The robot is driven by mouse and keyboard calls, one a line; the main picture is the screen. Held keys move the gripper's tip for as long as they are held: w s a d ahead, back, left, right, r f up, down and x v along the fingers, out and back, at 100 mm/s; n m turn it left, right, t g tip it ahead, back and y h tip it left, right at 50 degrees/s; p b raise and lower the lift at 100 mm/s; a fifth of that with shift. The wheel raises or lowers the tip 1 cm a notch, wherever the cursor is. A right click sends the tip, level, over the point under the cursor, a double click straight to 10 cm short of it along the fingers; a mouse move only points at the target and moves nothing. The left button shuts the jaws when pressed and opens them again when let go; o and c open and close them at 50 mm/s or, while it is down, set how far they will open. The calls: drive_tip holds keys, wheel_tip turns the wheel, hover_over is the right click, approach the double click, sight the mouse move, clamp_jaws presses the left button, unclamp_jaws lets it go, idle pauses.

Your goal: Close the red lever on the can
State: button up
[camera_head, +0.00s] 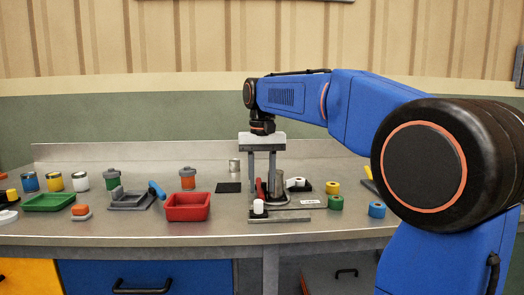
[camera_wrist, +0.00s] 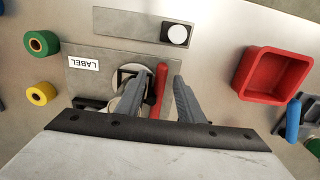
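The red lever (camera_head: 260,188) stands near upright beside a grey metal can (camera_head: 281,184) on the bench. In the wrist view the red lever (camera_wrist: 161,84) lies between my two fingers, with a gap to the right finger and a smaller one to the left. My gripper (camera_head: 262,190) points straight down over it, and its fingers (camera_wrist: 158,82) are apart. The round can top (camera_wrist: 130,73) is partly hidden by my left finger in the wrist view. I cannot tell whether either finger touches the lever or the can.
A metal plate with a white round piece (camera_head: 258,206) lies in front. A red tray (camera_head: 188,207) stands to the left. Green (camera_head: 335,203), yellow (camera_head: 332,187) and blue (camera_head: 377,209) rolls stand to the right. A label (camera_wrist: 84,64) lies beside the can.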

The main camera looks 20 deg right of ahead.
wheel_tip(320, 180, up, 16)
idle(0.5)
drive_tip(key=shift+f, duration=0.15)
idle(0.5)
